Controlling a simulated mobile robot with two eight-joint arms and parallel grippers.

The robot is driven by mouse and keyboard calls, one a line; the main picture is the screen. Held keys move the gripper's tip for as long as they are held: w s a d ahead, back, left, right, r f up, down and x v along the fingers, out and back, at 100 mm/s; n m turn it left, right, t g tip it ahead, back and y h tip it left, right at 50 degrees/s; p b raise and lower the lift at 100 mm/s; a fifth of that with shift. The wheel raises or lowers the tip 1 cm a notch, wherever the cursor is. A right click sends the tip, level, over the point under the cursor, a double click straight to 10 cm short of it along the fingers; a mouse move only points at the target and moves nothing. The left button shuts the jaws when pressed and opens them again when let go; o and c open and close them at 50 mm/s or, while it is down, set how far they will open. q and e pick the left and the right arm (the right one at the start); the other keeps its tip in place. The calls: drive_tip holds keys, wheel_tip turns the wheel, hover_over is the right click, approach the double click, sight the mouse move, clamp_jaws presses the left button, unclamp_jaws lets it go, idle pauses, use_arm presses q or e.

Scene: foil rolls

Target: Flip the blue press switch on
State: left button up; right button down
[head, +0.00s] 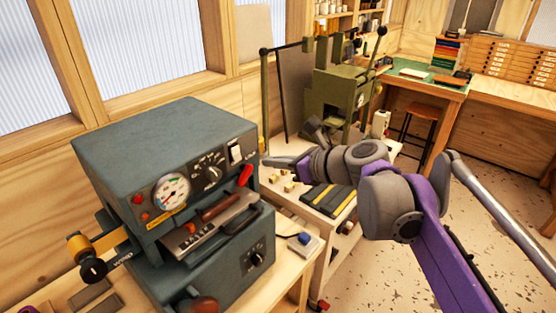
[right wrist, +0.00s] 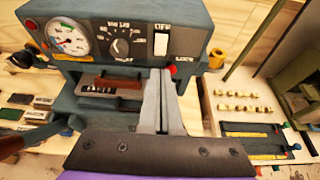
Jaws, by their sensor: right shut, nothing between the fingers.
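The blue press (head: 150,140) is a blue-grey machine on the bench at the left. Its white rocker switch (head: 236,153) is on the upper right of the front panel, beside a black dial and a round gauge. In the right wrist view the switch (right wrist: 161,43) is in plain sight just above my fingertips. My right gripper (head: 267,161) is shut and empty, pointing at the panel from the right. In the right wrist view the gripper (right wrist: 160,73) appears below the switch, apart from it in the picture. Whether the rocker is on is unclear. My left gripper is out of view.
A red knob (head: 245,175) sticks out below the switch, close to the fingers in the wrist view. A small box with a blue button (head: 304,239) sits on the bench. A green press (head: 340,95) stands behind; a trolley with brass pieces is at the right.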

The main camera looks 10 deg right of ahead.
sight(238, 158)
drive_tip(key=x, duration=0.9)
drive_tip(key=shift+w+a+p, duration=0.2)
drive_tip(key=shift+w+p, duration=0.1)
drive_tip(key=shift+p, duration=0.05)
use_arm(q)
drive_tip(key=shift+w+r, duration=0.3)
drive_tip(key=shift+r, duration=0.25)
use_arm(e)
drive_tip(key=shift+w+f, duration=0.1)
drive_tip(key=shift+f, duration=0.05)
drive_tip(key=shift+a, duration=0.1)
drive_tip(key=shift+w+a+f, duration=0.1)
drive_tip(key=shift+w+f, duration=0.05)
drive_tip(key=shift+f, duration=0.15)
drive_tip(key=shift+r, duration=0.2)
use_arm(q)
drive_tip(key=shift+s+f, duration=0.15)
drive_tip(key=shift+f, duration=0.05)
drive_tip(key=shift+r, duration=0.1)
use_arm(e)
drive_tip(key=shift+r, duration=0.1)
